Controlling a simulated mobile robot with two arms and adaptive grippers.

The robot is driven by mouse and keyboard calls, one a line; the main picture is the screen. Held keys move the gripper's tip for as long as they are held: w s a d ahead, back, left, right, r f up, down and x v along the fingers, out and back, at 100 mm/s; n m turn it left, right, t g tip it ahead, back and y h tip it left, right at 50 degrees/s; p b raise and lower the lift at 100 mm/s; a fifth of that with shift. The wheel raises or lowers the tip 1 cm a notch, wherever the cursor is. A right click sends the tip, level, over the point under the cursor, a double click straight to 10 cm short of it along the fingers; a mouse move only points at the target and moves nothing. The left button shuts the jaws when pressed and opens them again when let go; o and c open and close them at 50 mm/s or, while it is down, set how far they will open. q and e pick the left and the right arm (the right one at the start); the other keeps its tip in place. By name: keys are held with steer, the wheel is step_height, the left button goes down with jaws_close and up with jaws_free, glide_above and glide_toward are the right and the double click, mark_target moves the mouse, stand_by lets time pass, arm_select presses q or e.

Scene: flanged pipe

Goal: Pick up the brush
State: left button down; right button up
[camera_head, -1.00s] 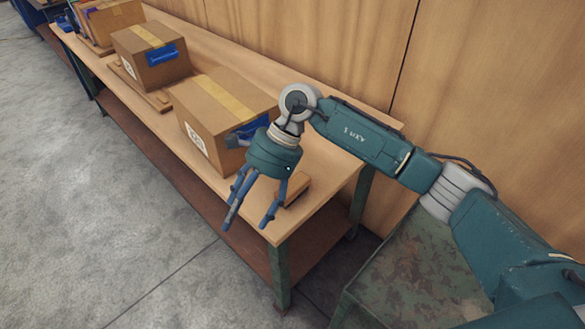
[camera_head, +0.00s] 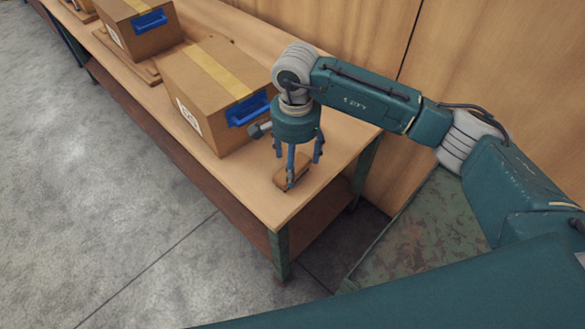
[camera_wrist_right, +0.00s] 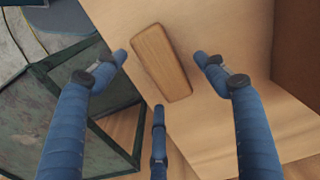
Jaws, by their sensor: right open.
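The brush shows as a small wooden block (camera_head: 289,178) lying on the bench top (camera_head: 277,210) near its near right end. In the right wrist view the brush (camera_wrist_right: 161,63) lies between the fingers, wooden top up; its bristles are not visible. My right gripper (camera_head: 298,168) points down over the brush. Its blue fingers (camera_wrist_right: 166,70) are spread on both sides of the brush, with a third finger below in that view. It is open and holds nothing. Whether any finger touches the brush I cannot tell. My left gripper is not in view.
A cardboard box (camera_head: 205,115) with a blue handle stands on the bench just left of my right gripper. Another box (camera_head: 140,40) stands farther back. A wooden wall (camera_head: 300,22) runs behind the bench. A worn green surface (camera_head: 420,235) is at the right.

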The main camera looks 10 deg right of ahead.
mark_target(296, 169)
step_height(296, 169, down, 2)
steer(key=shift+s+f+p, duration=0.15)
steer(key=shift+f+p, duration=0.05)
steer(key=shift+p, duration=0.15)
steer(key=shift+f, duration=0.5)
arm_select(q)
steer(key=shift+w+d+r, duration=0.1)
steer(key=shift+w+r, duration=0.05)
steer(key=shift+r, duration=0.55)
arm_select(e)
steer(key=c, duration=1.3)
